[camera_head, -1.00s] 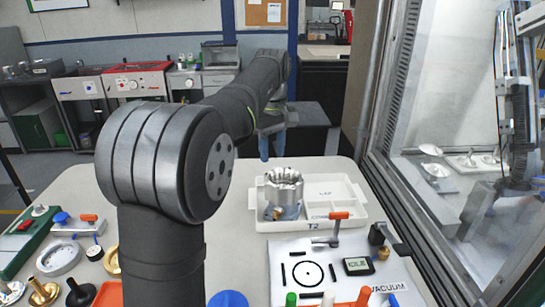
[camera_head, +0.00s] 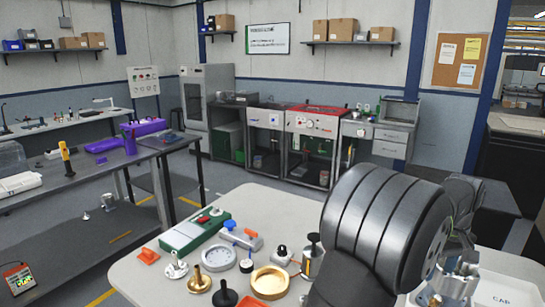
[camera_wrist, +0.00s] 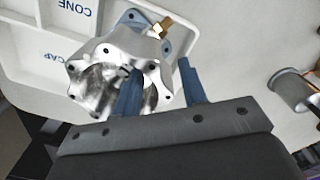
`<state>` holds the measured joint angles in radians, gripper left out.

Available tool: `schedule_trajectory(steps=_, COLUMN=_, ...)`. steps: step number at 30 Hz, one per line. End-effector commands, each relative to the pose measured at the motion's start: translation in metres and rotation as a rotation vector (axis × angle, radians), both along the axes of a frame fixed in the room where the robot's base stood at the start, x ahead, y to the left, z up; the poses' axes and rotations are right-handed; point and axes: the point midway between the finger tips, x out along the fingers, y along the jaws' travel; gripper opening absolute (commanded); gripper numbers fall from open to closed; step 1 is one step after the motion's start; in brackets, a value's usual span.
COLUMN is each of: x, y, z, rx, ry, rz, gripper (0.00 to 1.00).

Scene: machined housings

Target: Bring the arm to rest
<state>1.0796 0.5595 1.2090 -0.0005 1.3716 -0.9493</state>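My gripper (camera_wrist: 160,66) shows in the wrist view with its two blue fingers apart and nothing visibly held between them. A silvery machined housing (camera_wrist: 95,88) with a brass fitting (camera_wrist: 162,27) lies beyond the fingers; the left finger overlaps it in the picture, and I cannot tell whether they touch. The housing (camera_head: 452,284) also shows at the lower right of the head view, partly hidden by my arm. My gripper cannot be made out clearly there.
The housing is in a white tray (camera_wrist: 32,42) labelled CONE and CAP. A grey cylinder (camera_wrist: 292,88) stands at right in the wrist view.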

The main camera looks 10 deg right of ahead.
Motion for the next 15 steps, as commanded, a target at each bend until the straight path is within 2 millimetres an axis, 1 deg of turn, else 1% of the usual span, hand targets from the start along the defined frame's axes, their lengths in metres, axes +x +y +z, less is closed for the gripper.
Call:
schedule_trajectory(steps=1, x=0.0, y=0.001, z=-0.01, rx=0.004, ry=0.002, rz=0.0, gripper=0.39)
schedule_trajectory(steps=3, x=0.0, y=-0.001, z=0.007, rx=-0.003, ry=-0.003, rz=0.0, gripper=0.39)
schedule_trajectory(steps=6, x=0.0, y=0.0, z=0.019, rx=-0.002, ry=-0.002, rz=0.0, gripper=0.39)
schedule_trajectory(steps=10, x=0.0, y=0.0, z=0.028, rx=-0.001, ry=-0.001, rz=0.0, gripper=0.39)
schedule_trajectory(steps=15, x=0.0, y=0.0, z=0.031, rx=0.0, ry=0.0, rz=0.0, gripper=0.39)
